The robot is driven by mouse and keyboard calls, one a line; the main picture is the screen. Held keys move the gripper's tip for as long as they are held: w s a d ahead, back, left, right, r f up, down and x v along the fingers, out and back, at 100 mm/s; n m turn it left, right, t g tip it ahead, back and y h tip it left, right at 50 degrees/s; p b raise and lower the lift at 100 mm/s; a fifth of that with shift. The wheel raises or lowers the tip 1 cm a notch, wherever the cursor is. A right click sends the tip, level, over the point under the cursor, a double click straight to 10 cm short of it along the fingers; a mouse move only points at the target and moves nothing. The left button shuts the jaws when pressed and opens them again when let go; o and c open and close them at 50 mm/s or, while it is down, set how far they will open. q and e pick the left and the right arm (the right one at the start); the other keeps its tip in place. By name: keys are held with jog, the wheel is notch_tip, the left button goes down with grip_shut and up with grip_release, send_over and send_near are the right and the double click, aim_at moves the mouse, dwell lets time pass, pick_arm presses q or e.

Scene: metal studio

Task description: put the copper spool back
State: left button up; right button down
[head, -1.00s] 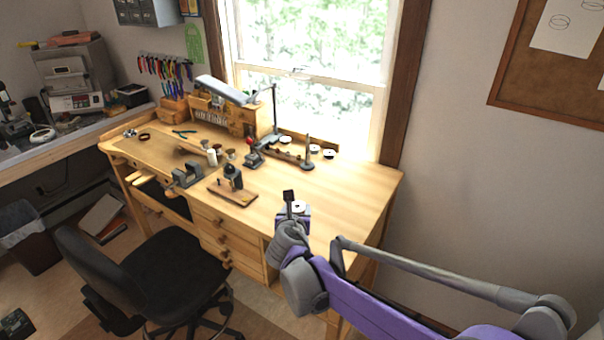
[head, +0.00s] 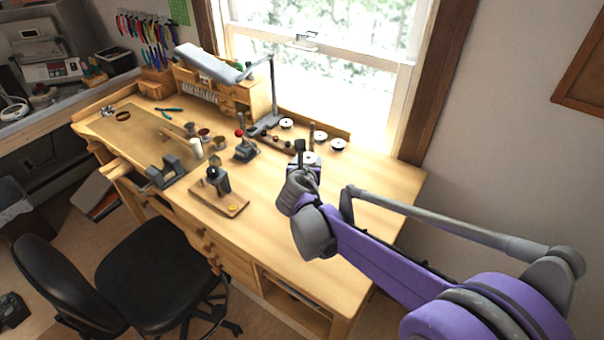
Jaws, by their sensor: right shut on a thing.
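My right gripper (head: 304,155) is shut on a spool (head: 311,159) with a white round face, and holds it over the back right part of the workbench. The fingers hide much of this spool. Its copper colour does not show at this size, so I cannot tell for sure that it is the copper spool. Several similar white-faced spools stand by the window behind the gripper: one left (head: 286,123), one in the middle (head: 320,136) and one right (head: 339,144). A dark upright post (head: 312,131) stands beside the middle one. My left gripper is not in view.
The wooden workbench (head: 360,187) has clear room at its right end. A desk lamp (head: 208,61), a red-knobbed tool (head: 244,147), a small press (head: 218,181) and a vise (head: 166,172) stand left of the gripper. A black chair (head: 160,264) is in front.

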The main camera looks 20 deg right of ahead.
jog(key=shift+w+f, duration=0.15)
jog(key=shift+f, duration=0.1)
jog(key=f, duration=0.4)
jog(key=shift+s+a+f, duration=0.1)
jog(key=shift+s+f, duration=0.1)
jog(key=shift+f, duration=0.2)
jog(key=shift+f+b, duration=0.3)
jog(key=shift+f, duration=1.95)
jog(key=shift+f, duration=0.15)
jog(key=shift+c, duration=0.9)
grip_release()
jog(key=shift+w, duration=0.1)
